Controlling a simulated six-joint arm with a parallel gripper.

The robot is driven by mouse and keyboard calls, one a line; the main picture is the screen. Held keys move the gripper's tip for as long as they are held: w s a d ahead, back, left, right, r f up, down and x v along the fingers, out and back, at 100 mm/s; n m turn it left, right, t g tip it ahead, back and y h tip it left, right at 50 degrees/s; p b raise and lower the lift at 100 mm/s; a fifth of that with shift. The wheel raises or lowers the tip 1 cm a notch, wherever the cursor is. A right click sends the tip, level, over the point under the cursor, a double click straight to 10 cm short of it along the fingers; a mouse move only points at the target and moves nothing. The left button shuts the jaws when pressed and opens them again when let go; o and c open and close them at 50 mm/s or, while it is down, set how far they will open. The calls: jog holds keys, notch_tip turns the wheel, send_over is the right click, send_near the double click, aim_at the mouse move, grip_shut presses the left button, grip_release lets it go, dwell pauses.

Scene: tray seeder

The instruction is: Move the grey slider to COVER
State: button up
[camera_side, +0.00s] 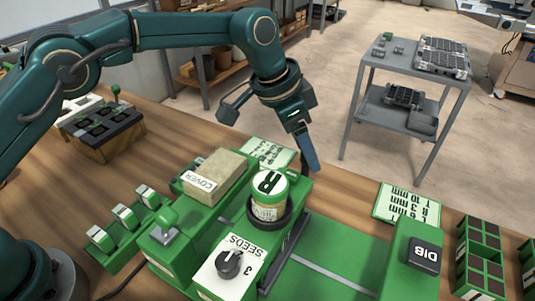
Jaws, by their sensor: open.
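The green seeder (205,225) stands on the wooden bench. A tan block (221,170) on its back left carries a white COVER label (200,182). I cannot make out the grey slider for certain; a green knob (166,217) on a small grey plate (164,236) sits at the seeder's left, in front of the COVER label. My gripper (272,143) hangs above and behind the seeder. Its jaws are spread wide, with nothing between them and no contact with the seeder.
A jar marked R (269,190) stands upright in a dark ring close below my gripper. A SEEDS dial (230,263) is at the front and a DIB button (424,254) at the right. Cell trays (483,260) stand far right.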

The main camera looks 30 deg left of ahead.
grip_shut()
dwell(1.4)
